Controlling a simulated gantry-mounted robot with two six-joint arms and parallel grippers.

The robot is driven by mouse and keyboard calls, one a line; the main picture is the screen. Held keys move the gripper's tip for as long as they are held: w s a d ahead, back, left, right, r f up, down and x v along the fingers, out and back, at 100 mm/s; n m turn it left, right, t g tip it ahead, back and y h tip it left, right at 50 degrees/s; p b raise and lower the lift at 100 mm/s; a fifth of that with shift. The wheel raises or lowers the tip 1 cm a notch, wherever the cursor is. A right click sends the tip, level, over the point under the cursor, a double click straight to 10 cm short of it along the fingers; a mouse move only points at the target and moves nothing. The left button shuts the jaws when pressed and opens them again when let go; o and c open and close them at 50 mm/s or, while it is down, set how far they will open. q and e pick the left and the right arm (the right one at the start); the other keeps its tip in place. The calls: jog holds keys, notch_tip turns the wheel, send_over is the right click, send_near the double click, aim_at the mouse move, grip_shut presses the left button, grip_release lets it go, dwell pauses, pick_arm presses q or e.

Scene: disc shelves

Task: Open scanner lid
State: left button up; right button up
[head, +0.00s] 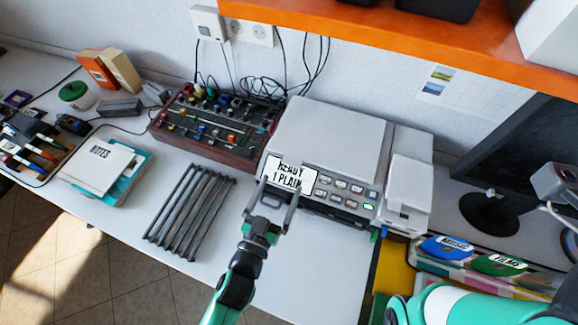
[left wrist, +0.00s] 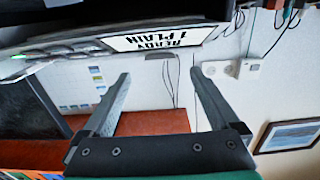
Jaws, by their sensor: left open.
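The scanner (head: 330,140) is a pale grey box at the back of the desk, with its flat lid lying shut on top. Its front has a tilted display reading "READY 1 PLAIN" (head: 289,172) and a row of buttons. My left gripper (head: 277,187) is open and empty, with its two fingers pointing up at the scanner's front, in front of the display. In the left wrist view the gripper (left wrist: 160,82) has widely spread fingers with nothing between them. The display (left wrist: 155,40) shows upside down beyond the fingertips there. I cannot tell whether a finger touches the scanner.
A mixer with knobs (head: 215,120) stands left of the scanner. A grey slatted rack (head: 190,212) and notebooks (head: 100,165) lie farther left. An orange shelf (head: 400,38) hangs above, and a dark monitor (head: 515,150) stands right. Part of my right arm crosses the lower right.

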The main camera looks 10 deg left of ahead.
aim_at(290, 166)
pick_arm(q)
jog(key=w, duration=0.3)
jog(key=w+d+b, duration=0.1)
jog(key=w, duration=0.3)
jog(key=shift+d, duration=0.2)
jog(key=shift+s, duration=0.1)
grip_shut()
